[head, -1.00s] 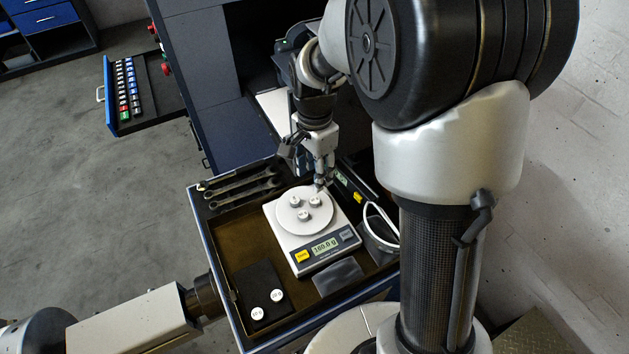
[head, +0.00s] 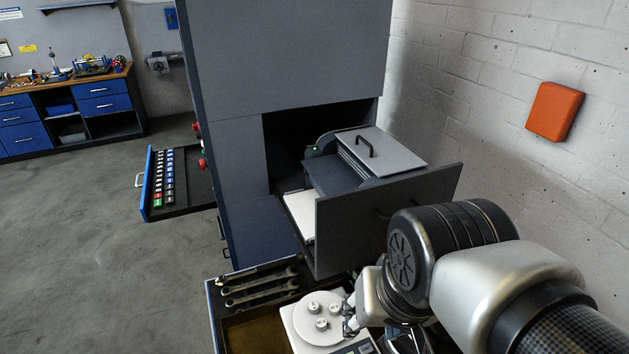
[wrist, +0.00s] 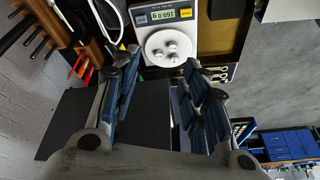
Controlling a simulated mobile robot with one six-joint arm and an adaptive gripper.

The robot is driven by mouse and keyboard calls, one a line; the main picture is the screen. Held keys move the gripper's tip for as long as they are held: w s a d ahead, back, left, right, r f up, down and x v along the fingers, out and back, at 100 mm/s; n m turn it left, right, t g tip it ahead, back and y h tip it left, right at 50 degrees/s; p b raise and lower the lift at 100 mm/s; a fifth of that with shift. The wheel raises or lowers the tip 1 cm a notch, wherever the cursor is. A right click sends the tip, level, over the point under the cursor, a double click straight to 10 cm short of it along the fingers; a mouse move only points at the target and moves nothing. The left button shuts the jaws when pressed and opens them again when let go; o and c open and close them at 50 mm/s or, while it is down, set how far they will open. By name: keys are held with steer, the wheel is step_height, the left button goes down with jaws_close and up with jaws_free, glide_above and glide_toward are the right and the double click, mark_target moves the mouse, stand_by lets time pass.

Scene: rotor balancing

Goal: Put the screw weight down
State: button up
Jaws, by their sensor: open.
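Three small white round weights (head: 321,323) stand upright on the white round pan (head: 303,328) of the scale (head: 293,325). I cannot tell which one is the screw weight. They also show in the wrist view (wrist: 172,50), beyond the fingertips, with the pan around them and a lit display (wrist: 163,15) that seems to read 160.0 g. My gripper (wrist: 161,62) is open, with nothing between its fingers. In the head view my gripper (head: 349,318) is just right of the pan, partly hidden by my arm.
The scale sits in a tray-like drawer (head: 211,310) with dark wrenches (head: 260,285) along its back. Behind it, an open cabinet drawer (head: 375,222) juts out. A side drawer of small coloured blocks (head: 166,178) is open at left. Open floor (head: 90,240) lies at left.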

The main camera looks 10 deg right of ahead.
steer(key=shift+s+f+n+t, duration=0.15)
steer(key=shift+s+n, duration=0.4)
steer(key=shift+s, duration=0.3)
steer(key=shift+s+f+n+t, duration=0.15)
steer(key=shift+s+n, duration=0.4)
steer(key=shift+s, duration=0.3)
steer(key=shift+r, duration=0.1)
step_height(320, 180, down, 7)
steer(key=b, duration=0.7)
steer(key=shift+f, duration=0.2)
stand_by(0.8)
